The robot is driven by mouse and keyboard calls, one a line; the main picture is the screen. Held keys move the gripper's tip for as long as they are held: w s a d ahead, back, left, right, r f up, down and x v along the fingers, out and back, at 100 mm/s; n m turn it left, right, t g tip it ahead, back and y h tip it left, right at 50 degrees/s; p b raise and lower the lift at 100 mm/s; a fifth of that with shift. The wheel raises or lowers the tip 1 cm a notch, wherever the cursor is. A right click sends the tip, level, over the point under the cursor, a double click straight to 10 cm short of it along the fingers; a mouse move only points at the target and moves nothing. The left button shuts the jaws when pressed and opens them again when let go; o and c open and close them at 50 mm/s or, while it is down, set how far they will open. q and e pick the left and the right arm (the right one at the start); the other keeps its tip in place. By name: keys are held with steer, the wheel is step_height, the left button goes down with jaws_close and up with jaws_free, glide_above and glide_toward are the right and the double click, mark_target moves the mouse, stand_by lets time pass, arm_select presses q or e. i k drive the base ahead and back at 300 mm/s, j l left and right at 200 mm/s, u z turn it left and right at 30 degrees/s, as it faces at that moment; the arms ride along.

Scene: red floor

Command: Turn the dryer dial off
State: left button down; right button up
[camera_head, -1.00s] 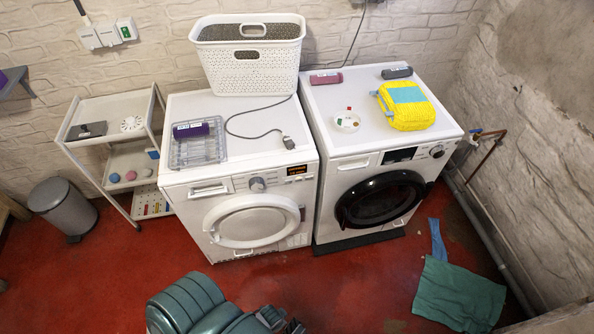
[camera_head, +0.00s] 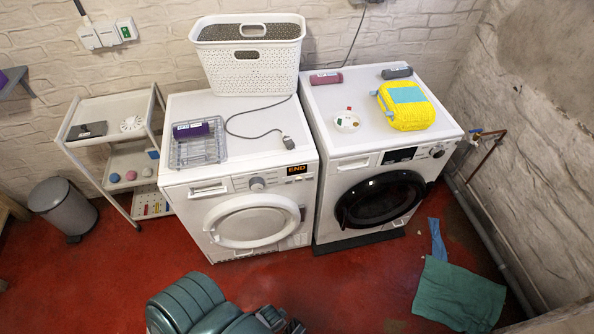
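The left white machine (camera_head: 178,222) has a white round door, a grey dial (camera_head: 257,183) on its front panel and a lit display (camera_head: 297,170) reading END. The right white machine (camera_head: 331,170) has a black round door and its own dial (camera_head: 437,152) at the right of its panel. I take the left machine for the dryer, but cannot confirm it. The dial's pointer is too small to read. My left gripper (camera_head: 288,323) shows partly at the bottom edge, on my teal arm, well below the dial and touching nothing visible. Its fingers are unclear. My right gripper is out of view.
A white basket (camera_head: 250,70), a wire rack (camera_head: 187,157) and a cable (camera_head: 250,136) lie on the left machine. A yellow bag (camera_head: 412,116) sits on the right one. A trolley (camera_head: 112,105) and a bin (camera_head: 64,205) stand left. Cloths (camera_head: 457,293) lie on the red floor.

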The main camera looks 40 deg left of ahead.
mark_target(257, 183)
steer(key=u, duration=1.65)
